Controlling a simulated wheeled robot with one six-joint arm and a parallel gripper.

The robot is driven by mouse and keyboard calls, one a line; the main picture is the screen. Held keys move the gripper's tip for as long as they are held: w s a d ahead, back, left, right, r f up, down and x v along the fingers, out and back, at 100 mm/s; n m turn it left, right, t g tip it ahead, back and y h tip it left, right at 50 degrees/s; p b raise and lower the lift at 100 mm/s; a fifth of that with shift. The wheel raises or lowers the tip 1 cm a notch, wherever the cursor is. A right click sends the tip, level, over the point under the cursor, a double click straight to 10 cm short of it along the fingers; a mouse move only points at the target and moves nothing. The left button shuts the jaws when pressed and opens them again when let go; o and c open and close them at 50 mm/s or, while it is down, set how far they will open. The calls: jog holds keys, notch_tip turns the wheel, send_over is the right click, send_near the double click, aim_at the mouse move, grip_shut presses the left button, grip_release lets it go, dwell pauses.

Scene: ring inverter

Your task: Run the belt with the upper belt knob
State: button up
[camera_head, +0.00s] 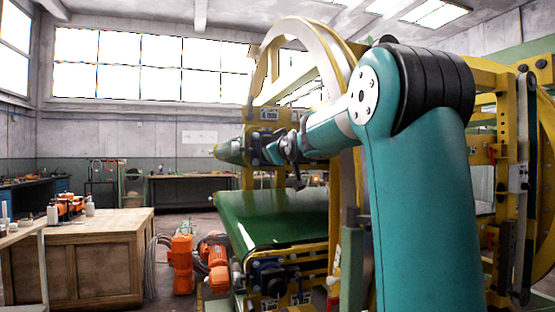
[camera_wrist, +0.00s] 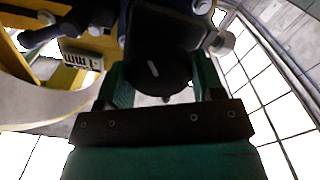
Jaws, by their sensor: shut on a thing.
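The upper belt knob (camera_wrist: 172,80) is a dark round knob with a short white mark, which stands nearly upright and a little tilted in the wrist view. My gripper (camera_wrist: 160,76) has a green finger on each side of the knob and is shut on it. The knob sits in front of a dark block with pale bolts. The green belt (camera_head: 265,218) lies level inside the yellow machine in the head view. My arm crosses in front of the machine there, and the knob cannot be made out clearly.
The yellow ring frame (camera_head: 262,68) rises around my forearm. A lower dark block (camera_head: 269,276) sits below the belt's near end. Orange machines (camera_head: 181,262) stand on the floor left of it. A wooden bench (camera_head: 105,262) is farther left, with floor between.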

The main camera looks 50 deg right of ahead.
jog(key=shift+f+n+b, duration=0.2)
jog(key=shift+n+b, duration=0.65)
jog(key=shift+n, duration=0.45)
jog(key=o, duration=0.9)
jog(key=shift+r, duration=0.15)
jog(key=shift+b+v, duration=8.7)
jog(key=shift+d, duration=0.1)
